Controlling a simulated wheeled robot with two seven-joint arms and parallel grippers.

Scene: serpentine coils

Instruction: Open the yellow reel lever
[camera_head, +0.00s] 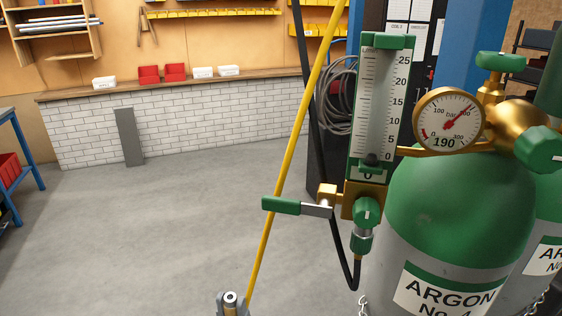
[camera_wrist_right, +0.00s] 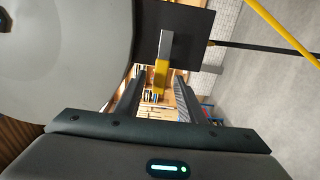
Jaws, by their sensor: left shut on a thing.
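The yellow reel lever (camera_wrist_right: 161,74) shows in the right wrist view, with a yellow grip and a bare metal shank against a black plate (camera_wrist_right: 188,30). My right gripper (camera_wrist_right: 157,98) is open, its two dark fingers on either side of the yellow grip with gaps visible. Whether the grip is deep between the fingers or beyond them I cannot tell. The lever does not show in the head view. My left gripper (camera_head: 232,306) is at the bottom edge of the head view, mostly cut off, shut on a small round fitting with a pale ring and dark centre (camera_head: 231,297).
A yellow hose (camera_head: 290,150) runs slanting down close beside the left gripper. A flowmeter (camera_head: 380,100) with a green-handled lever (camera_head: 281,205) and a green argon cylinder (camera_head: 455,200) stand at right. A large grey round surface (camera_wrist_right: 60,60) lies left of the lever.

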